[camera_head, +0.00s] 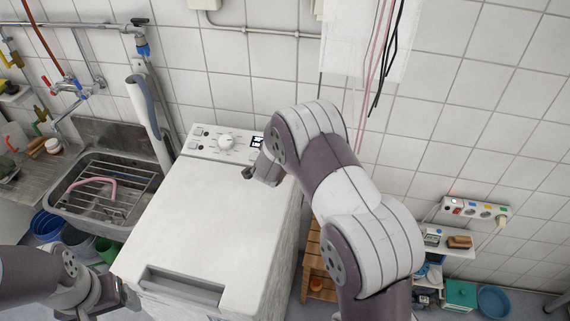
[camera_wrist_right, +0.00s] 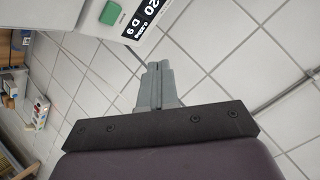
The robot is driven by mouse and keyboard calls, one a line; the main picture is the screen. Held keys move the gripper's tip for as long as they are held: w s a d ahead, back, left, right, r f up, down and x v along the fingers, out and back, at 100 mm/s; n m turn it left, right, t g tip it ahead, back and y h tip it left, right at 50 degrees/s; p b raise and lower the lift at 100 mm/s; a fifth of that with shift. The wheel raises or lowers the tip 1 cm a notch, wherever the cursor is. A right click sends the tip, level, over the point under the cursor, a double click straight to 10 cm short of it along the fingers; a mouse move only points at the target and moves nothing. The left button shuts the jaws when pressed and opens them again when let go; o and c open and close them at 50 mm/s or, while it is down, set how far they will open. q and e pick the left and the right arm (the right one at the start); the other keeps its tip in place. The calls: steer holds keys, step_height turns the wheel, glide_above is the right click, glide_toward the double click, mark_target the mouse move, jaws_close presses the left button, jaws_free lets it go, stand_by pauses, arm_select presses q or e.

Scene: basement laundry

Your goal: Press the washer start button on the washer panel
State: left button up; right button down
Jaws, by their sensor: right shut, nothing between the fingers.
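The white washer (camera_head: 215,210) stands against the tiled wall, with its control panel (camera_head: 208,147) along the back edge. The panel carries a round white knob (camera_head: 227,142), small buttons at the left and a black display (camera_head: 256,142). In the right wrist view a green button (camera_wrist_right: 110,13) sits beside the display (camera_wrist_right: 146,17); my right arm hides it in the head view. My right gripper (camera_head: 249,174) is shut and empty near the panel's right end; its fingertips (camera_wrist_right: 157,69) are apart from the green button. My left gripper (camera_head: 127,297) is low at the washer's front left, its fingers unclear.
Buckets (camera_head: 45,224) sit below the sink. A wooden stool (camera_head: 314,263) and a wall shelf (camera_head: 446,240) are at the right.

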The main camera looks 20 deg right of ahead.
steer(key=f+b, duration=0.2)
steer(key=w+d+f+b, duration=0.1)
steer(key=f, duration=0.2)
steer(key=f+b, duration=0.2)
steer(key=shift+w+d+f+b, duration=0.2)
steer(key=shift+w+b, duration=0.1)
steer(key=shift+w, duration=0.1)
stand_by(1.5)
steer(key=shift+w+f+b, duration=0.1)
steer(key=shift+f+b, duration=0.25)
steer(key=shift+f, duration=0.05)
steer(key=shift+d+f+b, duration=0.1)
steer(key=shift+f+b, duration=0.3)
stand_by(0.4)
steer(key=shift+r, duration=0.1)
steer(key=shift+r+p, duration=0.7)
steer(key=r+p, duration=0.1)
steer(key=s+r+p, duration=0.1)
steer(key=r, duration=0.1)
steer(key=a+r+p, duration=0.1)
steer(key=p, duration=0.1)
steer(key=shift+s+r, duration=0.2)
steer(key=shift+r, duration=0.2)
